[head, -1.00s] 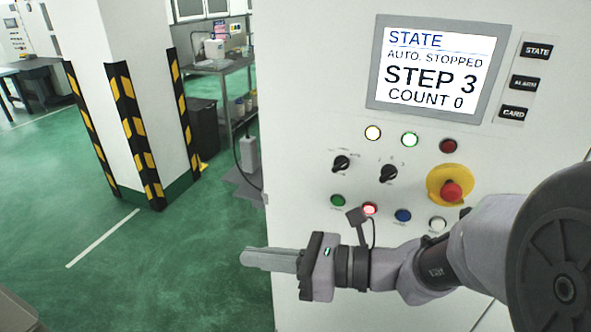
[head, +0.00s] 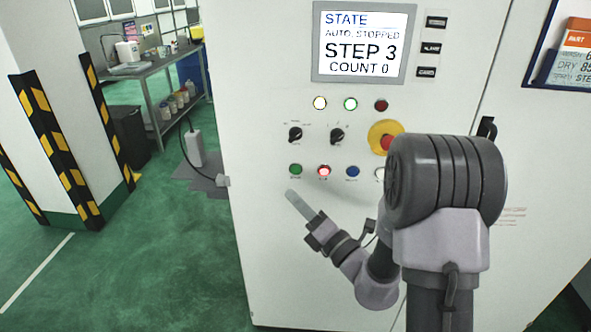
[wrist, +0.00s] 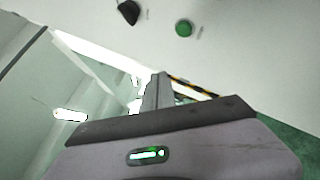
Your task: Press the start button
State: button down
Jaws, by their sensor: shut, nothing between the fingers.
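A green button (head: 296,170) sits at the left end of the lower button row on the white cabinet, its label too small to read for certain. It also shows in the wrist view (wrist: 184,28), near the top. My gripper (head: 291,193) is shut and empty, pointing up and left, with its tip just below the green button in the head picture. The gap between tip and panel is hard to judge. In the wrist view my fingers (wrist: 158,92) are together and apart from the button in the picture. The screen (head: 361,45) reads AUTO. STOPPED, STEP 3, COUNT 0.
Right of the green button are a lit red button (head: 324,171), a blue button (head: 352,172) and a partly hidden white one. Above are two black selector knobs (head: 337,136) and a red emergency stop (head: 386,143) on yellow, partly covered by my arm. Open floor lies left.

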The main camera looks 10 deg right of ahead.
aim_at(296, 170)
jog(key=w+p, duration=0.1)
jog(key=w, duration=0.1)
jog(key=w+d, duration=0.1)
jog(key=w, duration=0.1)
jog(key=w+d+p, duration=0.1)
jog(key=w, duration=0.2)
jog(key=shift+d+p, duration=0.1)
jog(key=shift+p, duration=0.25)
dwell(1.6)
jog(key=shift+w+d+p, duration=0.15)
jog(key=shift+w+p, duration=0.15)
jog(key=shift+w, duration=0.1)
